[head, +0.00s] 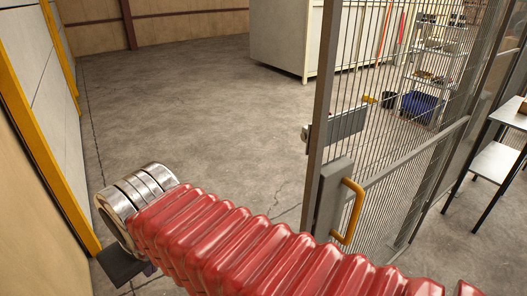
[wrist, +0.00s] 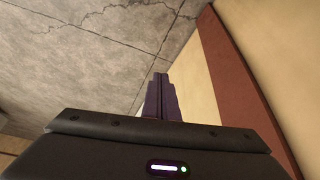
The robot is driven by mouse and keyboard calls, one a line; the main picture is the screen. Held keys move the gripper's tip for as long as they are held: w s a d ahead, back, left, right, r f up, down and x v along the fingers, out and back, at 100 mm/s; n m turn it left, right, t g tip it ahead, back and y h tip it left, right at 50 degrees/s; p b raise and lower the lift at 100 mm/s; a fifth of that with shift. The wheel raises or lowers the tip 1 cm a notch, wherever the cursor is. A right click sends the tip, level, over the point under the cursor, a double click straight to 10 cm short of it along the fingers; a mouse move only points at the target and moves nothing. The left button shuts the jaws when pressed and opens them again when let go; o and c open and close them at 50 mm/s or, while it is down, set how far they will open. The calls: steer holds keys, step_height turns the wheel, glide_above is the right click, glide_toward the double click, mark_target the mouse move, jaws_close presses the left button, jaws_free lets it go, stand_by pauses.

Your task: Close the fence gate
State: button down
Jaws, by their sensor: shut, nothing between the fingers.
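The fence gate (head: 385,150) is a grey-framed wire mesh panel on the right of the head view. Its free edge has a lock box (head: 337,128) and an orange pull handle (head: 347,211). The gate stands open, with a wide gap between this edge and the yellow-edged panels on the left. My red-sleeved arm reaches across the bottom of the head view, left of the gate and partly in front of its lower part. My gripper (wrist: 161,78) is shut and empty in the wrist view, apart from the gate. The gate does not show in the wrist view.
Pale panels with a yellow post (head: 45,150) stand at the left. A large pale cabinet (head: 285,35) is at the back. Behind the mesh are shelves (head: 437,60) and a blue bin (head: 418,107). A table (head: 500,160) is at the right. The concrete floor (head: 200,110) between is clear.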

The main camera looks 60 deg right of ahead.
steer(key=d+r+m+g+h, duration=0.15)
steer(key=d+m, duration=0.25)
steer(key=d, duration=0.4)
steer(key=d+r+m+g, duration=0.3)
steer(key=d, duration=0.4)
steer(key=d+r+m+g+h, duration=0.15)
steer(key=d+m, duration=0.25)
steer(key=d, duration=0.4)
steer(key=s+d+r+m+g+y, duration=0.1)
steer(key=s+d+m+g, duration=0.2)
steer(key=d, duration=0.7)
steer(key=s+d+r+m+g, duration=0.2)
steer(key=s+d+m+g, duration=0.1)
steer(key=s+d+m, duration=0.4)
steer(key=d+m, duration=0.1)
steer(key=d, duration=0.2)
steer(key=shift+y, duration=0.4)
steer(key=s+f, duration=0.8)
steer(key=s, duration=0.1)
steer(key=shift+s, duration=0.2)
